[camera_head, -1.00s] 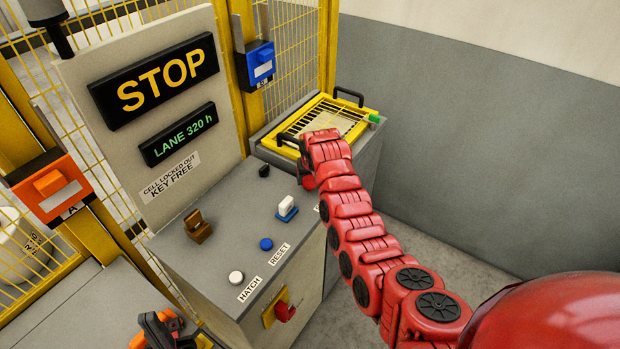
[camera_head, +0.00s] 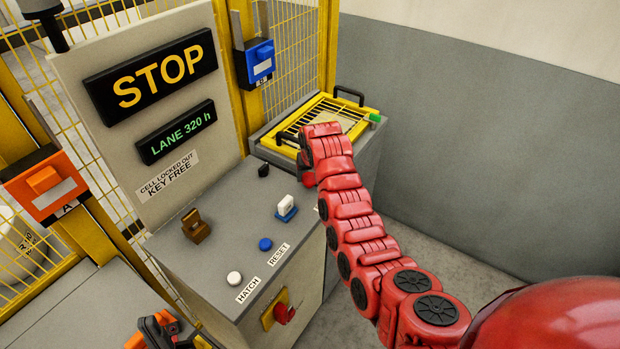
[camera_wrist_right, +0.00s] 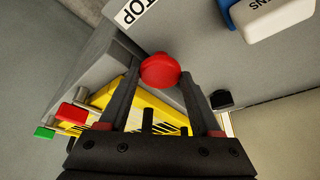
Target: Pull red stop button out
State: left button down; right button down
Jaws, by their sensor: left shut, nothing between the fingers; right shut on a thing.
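The red stop button (camera_wrist_right: 160,70) is a round red knob in the right wrist view, beside a partly cropped label ending in "TOP" (camera_wrist_right: 135,12). My right gripper (camera_wrist_right: 158,82) has one dark finger on each side of the knob and is shut on it. My left gripper (camera_head: 166,330) is at the bottom left of the head view, shut and empty, partly cut off by the frame edge.
The grey console (camera_head: 220,262) carries a brown key block (camera_head: 196,227), a white switch on a blue base (camera_head: 287,207), a blue reset button (camera_head: 265,244) and a white hatch button (camera_head: 234,278). A yellow-framed grille (camera_head: 340,112) lies behind. The display (camera_head: 152,77) reads STOP.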

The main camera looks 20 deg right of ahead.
jog(key=shift+c, duration=1.8)
grip_release()
jog(key=shift+r, duration=0.25)
jog(key=shift+s+r+b, duration=0.1)
jog(key=shift+r+b, duration=0.2)
jog(key=shift+r, duration=0.05)
jog(key=d+p+v, duration=0.1)
jog(key=p+v, duration=0.3)
jog(key=v, duration=1.2)
jog(key=shift+s+a+r+p, duration=0.3)
jog(key=shift+a, duration=0.2)
